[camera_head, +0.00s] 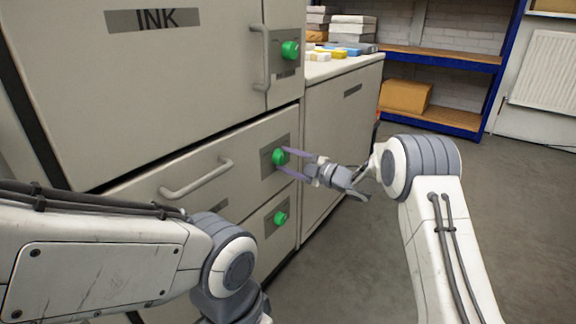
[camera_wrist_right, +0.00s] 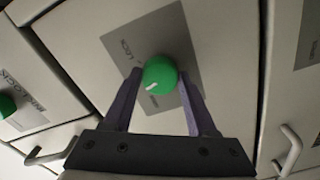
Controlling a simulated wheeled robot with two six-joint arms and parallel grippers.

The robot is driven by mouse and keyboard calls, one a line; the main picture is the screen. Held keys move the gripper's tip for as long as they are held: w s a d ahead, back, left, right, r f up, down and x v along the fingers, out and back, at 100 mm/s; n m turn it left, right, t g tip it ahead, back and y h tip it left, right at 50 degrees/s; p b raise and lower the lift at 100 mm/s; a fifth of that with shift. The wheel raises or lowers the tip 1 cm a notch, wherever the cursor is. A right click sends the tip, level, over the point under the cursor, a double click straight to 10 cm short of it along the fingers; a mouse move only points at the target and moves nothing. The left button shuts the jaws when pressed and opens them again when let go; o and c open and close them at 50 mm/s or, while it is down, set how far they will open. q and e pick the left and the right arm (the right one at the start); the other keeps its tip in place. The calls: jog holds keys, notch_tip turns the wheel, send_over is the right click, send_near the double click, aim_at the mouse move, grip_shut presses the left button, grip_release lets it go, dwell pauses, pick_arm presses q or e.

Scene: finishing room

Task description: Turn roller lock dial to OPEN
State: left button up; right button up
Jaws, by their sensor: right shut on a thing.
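A green round dial (camera_head: 278,157) sits on a grey plate on the front of the middle drawer. In the right wrist view the same dial (camera_wrist_right: 160,74) has a white mark pointing to the lower left; its plate (camera_wrist_right: 152,37) carries small lettering that I cannot read surely. My right gripper (camera_head: 286,161) reaches in from the right, with its two purple fingers on either side of the dial, shut on it. The fingers (camera_wrist_right: 160,85) also show in the wrist view. My left arm crosses the lower left, and its gripper is out of view.
Another green dial (camera_head: 290,50) is on the upper door marked INK, and a third (camera_head: 281,218) is on the lower drawer. A bar handle (camera_head: 196,180) sticks out left of the gripped dial. A cabinet (camera_head: 335,130) stands at right; the floor (camera_head: 345,245) is clear.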

jog(key=n, duration=0.1)
jog(key=n+b, duration=0.2)
jog(key=shift+s+f+n, duration=0.1)
jog(key=shift+f+n, duration=0.15)
jog(key=shift+n, duration=0.15)
jog(key=shift+r+n+b, duration=0.15)
jog(key=shift+n+b, duration=1.5)
jog(key=shift+n, duration=0.15)
jog(key=o, duration=1.4)
jog(key=shift+a, duration=0.1)
jog(key=shift+c, duration=0.2)
jog(key=shift+r, duration=0.1)
